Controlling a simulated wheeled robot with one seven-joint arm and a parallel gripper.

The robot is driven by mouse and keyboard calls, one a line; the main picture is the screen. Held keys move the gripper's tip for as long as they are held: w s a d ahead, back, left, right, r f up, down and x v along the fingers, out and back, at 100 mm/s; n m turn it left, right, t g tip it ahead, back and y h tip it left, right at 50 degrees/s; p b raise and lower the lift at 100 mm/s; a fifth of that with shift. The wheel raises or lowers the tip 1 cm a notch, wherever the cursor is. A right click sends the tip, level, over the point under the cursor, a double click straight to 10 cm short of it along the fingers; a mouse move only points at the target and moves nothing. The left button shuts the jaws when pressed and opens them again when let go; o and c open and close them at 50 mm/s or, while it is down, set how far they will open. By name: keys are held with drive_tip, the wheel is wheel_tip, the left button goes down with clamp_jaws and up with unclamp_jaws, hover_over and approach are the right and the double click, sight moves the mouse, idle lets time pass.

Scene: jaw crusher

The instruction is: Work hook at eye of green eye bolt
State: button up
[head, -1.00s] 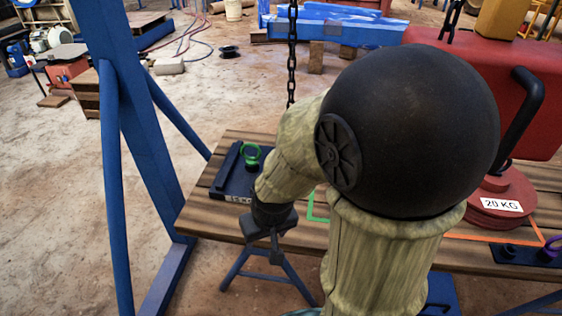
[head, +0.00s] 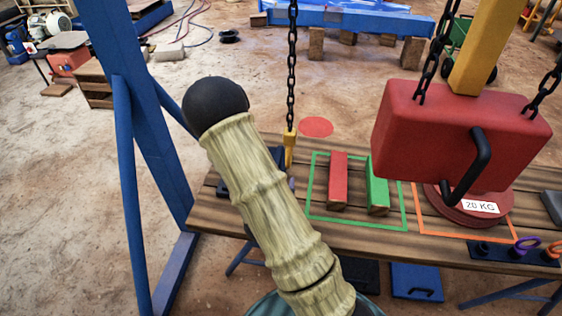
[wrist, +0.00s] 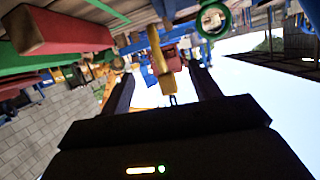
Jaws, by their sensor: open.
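The yellow hook (head: 290,147) hangs on a dark chain (head: 291,60) over the left part of the wooden bench, just right of my arm. In the wrist view the yellow hook (wrist: 160,60) shows between the fingertips of my gripper (wrist: 161,74). The fingers are spread apart; I cannot tell whether either touches it. The green eye bolt's ring (wrist: 213,20) shows at the top of the wrist view, right of the hook and apart from it in the picture. In the head view my arm hides the eye bolt and my gripper.
A red block (head: 338,180) and a green block (head: 377,187) lie inside a green outline. A large red weight (head: 440,130) hangs at right above round red plates (head: 470,208). A blue frame post (head: 130,100) stands left of the bench (head: 420,240).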

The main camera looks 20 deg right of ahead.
sight(290, 132)
drive_tip(key=r+t, duration=0.1)
drive_tip(key=r+t+h+p, duration=0.1)
drive_tip(key=r, duration=0.1)
drive_tip(key=s+r+n+t+h+p, duration=0.1)
drive_tip(key=r, duration=0.1)
drive_tip(key=shift+d, duration=0.35)
drive_tip(key=shift+f, duration=0.1)
drive_tip(key=b+x, duration=0.1)
drive_tip(key=x, duration=1)
drive_tip(key=b+x, duration=0.1)
drive_tip(key=x, duration=0.5)
drive_tip(key=shift+w+d+r+b, duration=0.15)
drive_tip(key=shift+r+b, duration=0.15)
drive_tip(key=shift+r, duration=0.05)
clamp_jaws()
